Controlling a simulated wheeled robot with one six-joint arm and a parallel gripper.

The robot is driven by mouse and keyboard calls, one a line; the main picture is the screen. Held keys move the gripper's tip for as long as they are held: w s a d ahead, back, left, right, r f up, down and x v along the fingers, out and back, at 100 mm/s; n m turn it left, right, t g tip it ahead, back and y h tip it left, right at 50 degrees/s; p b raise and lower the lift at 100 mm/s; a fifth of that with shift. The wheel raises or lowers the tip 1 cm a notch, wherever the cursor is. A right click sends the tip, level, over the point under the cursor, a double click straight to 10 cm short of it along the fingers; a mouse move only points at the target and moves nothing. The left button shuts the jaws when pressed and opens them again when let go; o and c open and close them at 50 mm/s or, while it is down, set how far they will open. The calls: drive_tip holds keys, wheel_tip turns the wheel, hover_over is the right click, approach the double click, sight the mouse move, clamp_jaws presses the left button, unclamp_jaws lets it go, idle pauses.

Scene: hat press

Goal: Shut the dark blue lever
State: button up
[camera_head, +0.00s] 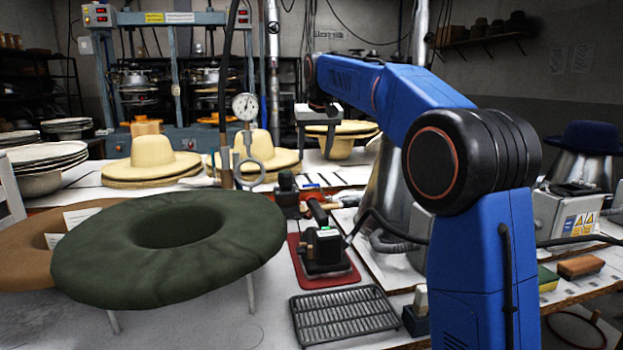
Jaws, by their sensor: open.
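My gripper (315,150) hangs at the end of my blue arm, right of the picture's middle. Its two grey fingers point down and stand apart, with nothing between them. Slim blue-grey handles (247,147) stand upright below a round white dial gauge (245,107), beside a brown vertical pipe (226,110). One ends in a ring. I cannot tell surely whether one of these is the dark blue lever. My gripper is to their right and apart from them.
A dark green ring cushion (120,255) fills the front left. Straw hats (150,158) stand behind it on the bench. A black iron (325,250) rests on a red pad (305,275), with a metal grate (343,315) before it. A hat on a silver form (590,140) stands right.

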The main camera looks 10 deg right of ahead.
sight(312, 185)
drive_tip(key=x, duration=1)
drive_tip(key=shift+w+f, duration=0.2)
drive_tip(key=shift+f, duration=0.15)
drive_tip(key=shift+c, duration=0.3)
drive_tip(key=c, duration=1.2)
drive_tip(key=shift+s+d, duration=0.1)
drive_tip(key=shift+s, duration=0.05)
drive_tip(key=shift+s+d+n+g+y, duration=0.25)
drive_tip(key=shift+s+d+n+y, duration=0.35)
drive_tip(key=shift+n, duration=1.15)
drive_tip(key=shift+s+d+n+g+y, duration=0.35)
drive_tip(key=shift+s+n+y, duration=0.35)
drive_tip(key=shift+n, duration=1)
drive_tip(key=shift+s+d+n+g+y, duration=0.2)
drive_tip(key=shift+s+d+n+y, duration=0.45)
drive_tip(key=shift+n, duration=1.1)
drive_tip(key=shift+s+a, duration=0.15)
drive_tip(key=shift+s, duration=0.05)
